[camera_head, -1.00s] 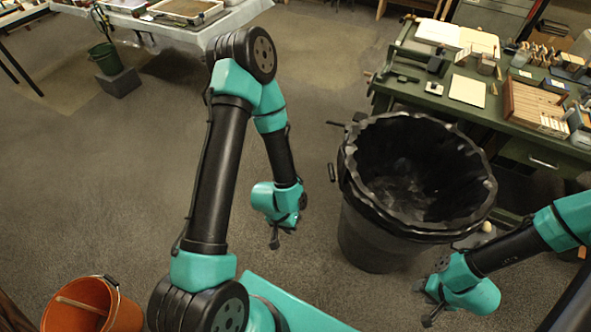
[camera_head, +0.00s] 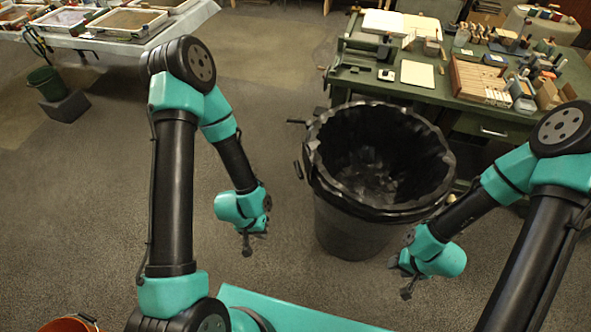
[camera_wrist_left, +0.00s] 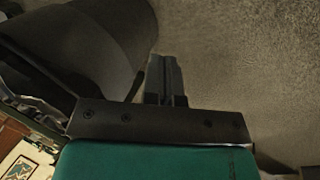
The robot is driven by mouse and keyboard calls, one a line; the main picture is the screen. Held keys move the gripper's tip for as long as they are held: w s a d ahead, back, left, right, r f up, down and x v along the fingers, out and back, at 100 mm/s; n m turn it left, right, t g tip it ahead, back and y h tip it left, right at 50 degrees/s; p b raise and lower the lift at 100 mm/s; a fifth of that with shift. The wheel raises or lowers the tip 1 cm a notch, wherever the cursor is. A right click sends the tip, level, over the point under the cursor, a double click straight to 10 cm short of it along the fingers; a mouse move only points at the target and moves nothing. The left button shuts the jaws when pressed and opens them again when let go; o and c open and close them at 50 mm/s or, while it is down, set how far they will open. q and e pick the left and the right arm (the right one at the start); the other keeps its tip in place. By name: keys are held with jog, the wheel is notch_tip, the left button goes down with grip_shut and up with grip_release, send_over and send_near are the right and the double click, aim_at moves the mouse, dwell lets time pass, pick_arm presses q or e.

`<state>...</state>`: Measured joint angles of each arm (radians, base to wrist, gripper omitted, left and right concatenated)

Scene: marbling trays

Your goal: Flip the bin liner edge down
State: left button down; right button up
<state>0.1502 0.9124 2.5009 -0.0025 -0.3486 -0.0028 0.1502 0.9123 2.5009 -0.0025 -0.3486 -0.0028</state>
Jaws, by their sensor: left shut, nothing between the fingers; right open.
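A large round black bin (camera_head: 352,232) stands on the floor in front of me. Its black liner (camera_head: 385,150) is inside, with a ragged edge folded out over the rim. My left gripper (camera_head: 246,250) is shut and empty, to the left of the bin and apart from it. In the left wrist view its closed fingers (camera_wrist_left: 164,78) point over bare floor, with the dark bin (camera_wrist_left: 105,40) to the left. My right gripper (camera_head: 406,292) is open at the bin's front right, apart from it; its fingers are small in the head view.
A green workbench (camera_head: 375,82) with tools, papers and boxes stands right behind the bin. A table with trays (camera_head: 130,40) is at the back left. A green bucket (camera_head: 46,84) and an orange bucket (camera_head: 68,324) stand on the left. The floor left of the bin is clear.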

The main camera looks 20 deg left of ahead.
aim_at(297, 169)
pick_arm(q)
jog(key=w+a+r+n+t+h, duration=0.2)
jog(key=w+r+n, duration=0.4)
jog(key=w+n, duration=0.5)
jog(key=w+a+r+n+t+h, duration=0.2)
jog(key=w+r+n, duration=0.4)
jog(key=w+n, duration=0.4)
jog(key=shift+w+a+n, duration=0.35)
jog(key=shift+a+n, duration=0.35)
jog(key=shift+a, duration=0.15)
jog(key=x, duration=1.4)
jog(key=shift+s+d+r, duration=0.1)
jog(key=shift+d+r, duration=0.05)
